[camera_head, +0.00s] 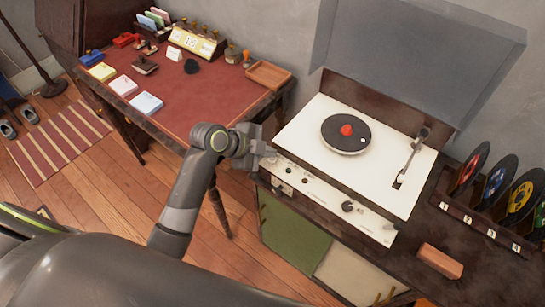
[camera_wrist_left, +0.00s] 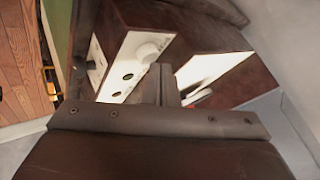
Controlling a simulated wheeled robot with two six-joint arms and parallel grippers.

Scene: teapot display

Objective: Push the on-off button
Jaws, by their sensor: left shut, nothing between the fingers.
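The record player (camera_head: 303,110) stands on a dark cabinet with its grey lid up. Its white front panel (camera_head: 325,200) carries small round dark controls (camera_head: 289,170), a larger dark knob (camera_head: 348,207) and a dark switch-like part (camera_head: 282,187) near the left end. I cannot tell which control is the on-off button. My left gripper (camera_head: 270,153) is shut and empty at the panel's left end; contact cannot be told. In the left wrist view its fingers (camera_wrist_left: 160,84) are together in front of the panel (camera_wrist_left: 112,84), beside a pale round knob (camera_wrist_left: 147,50).
A black record with a red centre (camera_head: 347,130) lies on the deck, with the tonearm (camera_head: 412,158) to its right. A red-topped desk (camera_head: 205,95) stands left. Several records (camera_head: 497,180) stand in a rack, and a brown block (camera_head: 440,261) lies at front right.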

